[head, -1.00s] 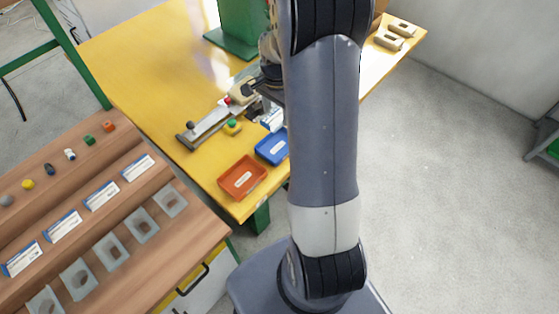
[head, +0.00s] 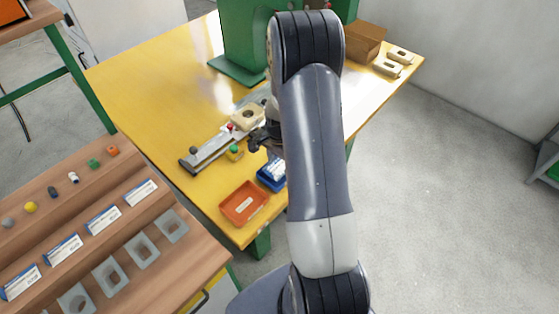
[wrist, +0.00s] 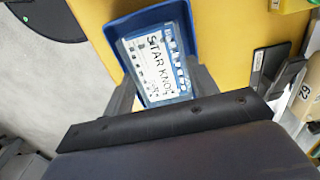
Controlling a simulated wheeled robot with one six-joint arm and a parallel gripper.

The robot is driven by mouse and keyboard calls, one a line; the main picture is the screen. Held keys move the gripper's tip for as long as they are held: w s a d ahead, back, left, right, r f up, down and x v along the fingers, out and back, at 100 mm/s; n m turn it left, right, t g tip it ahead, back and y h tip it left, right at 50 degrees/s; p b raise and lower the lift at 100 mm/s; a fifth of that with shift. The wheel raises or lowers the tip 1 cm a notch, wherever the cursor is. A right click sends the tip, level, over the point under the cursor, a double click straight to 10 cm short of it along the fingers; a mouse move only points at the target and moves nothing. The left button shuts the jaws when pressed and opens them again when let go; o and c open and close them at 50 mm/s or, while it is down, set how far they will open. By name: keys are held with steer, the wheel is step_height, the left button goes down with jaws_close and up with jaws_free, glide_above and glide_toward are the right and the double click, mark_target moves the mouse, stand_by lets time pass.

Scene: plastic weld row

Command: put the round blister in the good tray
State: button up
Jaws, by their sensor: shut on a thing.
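My gripper (wrist: 160,88) is shut on a clear blister (wrist: 157,58) with a white and blue card that reads "STAR KNO", the rest of the word being cut off. Whether its cavity is round cannot be seen. In the wrist view the blister overlaps the inside of a blue tray (wrist: 150,22); whether it touches the tray floor I cannot tell. In the head view the blister (head: 277,168) shows over the blue tray (head: 267,183), beside my arm, which hides part of both. The gripper (head: 264,142) is partly hidden there.
An orange tray (head: 244,203) stands left of the blue one. Behind are a slide fixture (head: 207,153), a green-button box (head: 235,153) and a green press (head: 243,45). A wooden rack (head: 120,235) with cards, small parts and clear blisters is at left.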

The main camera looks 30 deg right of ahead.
steer(key=shift+f, duration=0.2)
steer(key=o, duration=0.8)
steer(key=shift+r, duration=0.1)
steer(key=shift+r, duration=0.1)
step_height(320, 180, up, 12)
steer(key=shift+b, duration=0.3)
